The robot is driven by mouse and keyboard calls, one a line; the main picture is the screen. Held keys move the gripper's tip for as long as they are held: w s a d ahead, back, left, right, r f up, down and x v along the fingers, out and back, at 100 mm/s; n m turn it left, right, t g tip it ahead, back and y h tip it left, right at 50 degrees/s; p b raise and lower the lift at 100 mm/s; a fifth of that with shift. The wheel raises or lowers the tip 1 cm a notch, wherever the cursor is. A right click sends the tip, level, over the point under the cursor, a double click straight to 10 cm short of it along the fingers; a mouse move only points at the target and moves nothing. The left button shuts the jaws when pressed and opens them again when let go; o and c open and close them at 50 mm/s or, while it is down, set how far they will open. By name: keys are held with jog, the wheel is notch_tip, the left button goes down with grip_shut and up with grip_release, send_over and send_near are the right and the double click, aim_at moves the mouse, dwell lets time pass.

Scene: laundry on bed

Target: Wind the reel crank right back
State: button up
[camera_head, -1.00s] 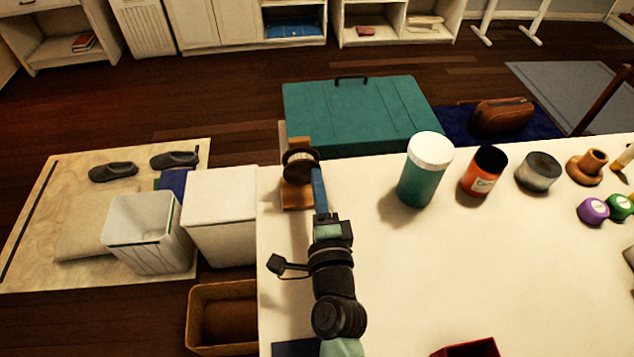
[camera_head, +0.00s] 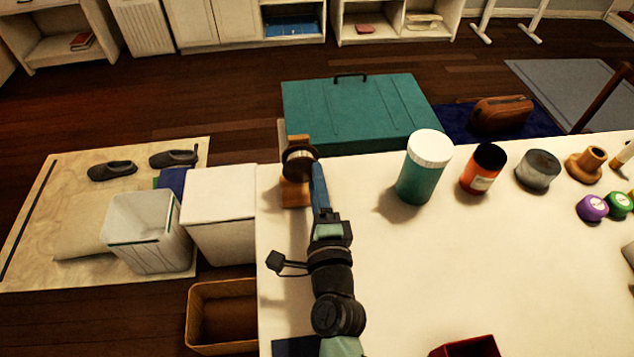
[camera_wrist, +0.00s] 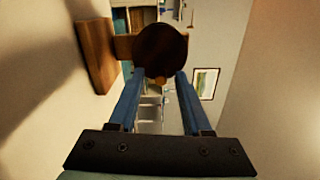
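The reel (camera_head: 299,158) is a dark, round spool on a wooden stand (camera_head: 293,194) at the left back of the white table. In the wrist view the reel's dark disc (camera_wrist: 160,48) is straight ahead, with its wooden support at the left. A small tan knob (camera_wrist: 158,79), apparently the crank's handle, shows below the disc between my fingertips. My gripper (camera_head: 316,168) reaches the reel from the front. In the wrist view its two blue fingers (camera_wrist: 160,74) stand apart, with visible space around the knob. The crank arm itself is not clearly visible.
A teal jar with white lid (camera_head: 420,168), an orange jar (camera_head: 482,170) and a grey jar (camera_head: 538,172) stand to the right. A red container (camera_head: 468,347) is at the front edge. The middle of the white table (camera_head: 450,260) is clear.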

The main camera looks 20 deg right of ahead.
jog(key=s, duration=0.3)
jog(key=s+a+b, duration=0.1)
jog(key=s, duration=0.3)
jog(key=s+a, duration=0.1)
jog(key=s, duration=0.3)
jog(key=shift+a+f+b, duration=0.15)
jog(key=shift+b, duration=0.25)
jog(key=shift+s+a, duration=0.15)
jog(key=shift+s, duration=0.7)
jog(key=w+a+r+n+t+y, duration=0.2)
jog(key=w+a+r+n, duration=0.15)
jog(key=r, duration=0.55)
jog(key=w+a+r+n+t+y, duration=0.1)
jog(key=w+a+r+n+t, duration=0.1)
jog(key=r+n, duration=0.5)
jog(key=w+a+r+n+t+y, duration=0.2)
jog(key=w+a+r+n, duration=0.1)
jog(key=r, duration=0.8)
jog(key=s+a+r+n+t+p, duration=0.1)
jog(key=r+p, duration=0.9)
jog(key=r, duration=1.2)
jog(key=s+a+r+n+t+h+p, duration=0.1)
jog(key=s+r+n+p, duration=0.5)
jog(key=r, duration=1.6)
jog(key=n+t+p, duration=0.1)
jog(key=p, duration=0.3)
jog(key=shift+s+a+t+h+p, duration=0.15)
jog(key=shift+t+h+p, duration=0.15)
jog(key=shift+t, duration=0.1)
